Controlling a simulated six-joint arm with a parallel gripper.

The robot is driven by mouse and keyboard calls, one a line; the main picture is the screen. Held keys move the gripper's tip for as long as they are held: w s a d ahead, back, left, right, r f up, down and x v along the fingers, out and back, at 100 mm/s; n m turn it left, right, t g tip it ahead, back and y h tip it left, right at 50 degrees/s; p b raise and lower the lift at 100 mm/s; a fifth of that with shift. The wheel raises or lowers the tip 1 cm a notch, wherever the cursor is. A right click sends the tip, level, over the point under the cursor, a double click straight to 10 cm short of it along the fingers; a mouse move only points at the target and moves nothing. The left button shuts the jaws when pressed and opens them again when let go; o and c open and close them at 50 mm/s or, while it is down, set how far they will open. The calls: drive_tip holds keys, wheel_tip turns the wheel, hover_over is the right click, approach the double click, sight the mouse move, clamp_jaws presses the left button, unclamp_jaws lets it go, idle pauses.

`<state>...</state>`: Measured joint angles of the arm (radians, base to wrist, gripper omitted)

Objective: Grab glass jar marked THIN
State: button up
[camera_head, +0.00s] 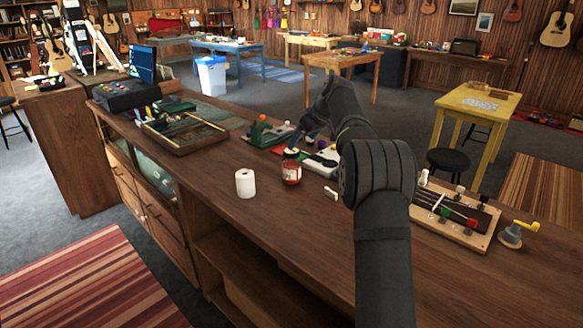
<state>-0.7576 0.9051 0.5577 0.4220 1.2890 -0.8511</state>
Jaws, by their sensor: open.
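My arm reaches up from the lower right and bends over toward the jar. My gripper (303,139) is at the arm's far end, just above and behind the jar in the picture. It is open and seems empty. Its fingers are small and dark against the clutter.
A white paper roll (245,183) stands left of the jar. A small white piece (331,193) lies to its right. A wooden tray (185,132) is farther left. A wooden board with rods (452,215) lies right of my arm. The front counter is mostly clear.

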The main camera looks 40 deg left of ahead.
sight(293, 151)
drive_tip(key=x, duration=1)
drive_tip(key=shift+w+a, duration=0.1)
drive_tip(key=shift+a, duration=0.15)
drive_tip(key=c, duration=1.3)
drive_tip(key=shift+o, duration=0.2)
drive_tip(key=shift+r, duration=0.1)
